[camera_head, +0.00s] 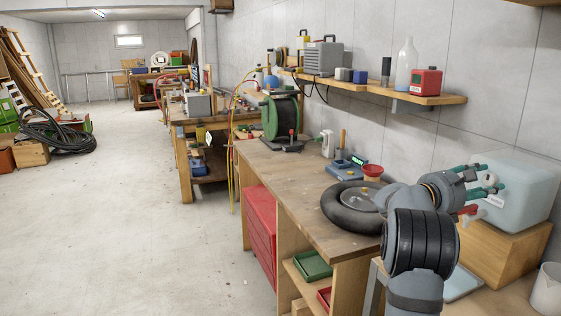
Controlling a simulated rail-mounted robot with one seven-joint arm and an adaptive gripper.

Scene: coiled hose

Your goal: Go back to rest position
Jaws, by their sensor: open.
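My gripper (486,182) is at the right, at the end of my grey arm. Its teal-tipped fingers are spread apart and point right, in front of a translucent tank (530,185). A pale round part shows between the fingers; I cannot tell whether it belongs to the tank. I see nothing clearly held. A green reel (269,118) wound with dark hose stands upright on the back part of the workbench (285,180). A loose black coil (62,143) lies on the floor at far left.
The tank sits on a wooden block (487,255). A wall shelf (428,98) holds bottles and boxes above. A white container (548,292) is at lower right. The floor at left is largely clear.

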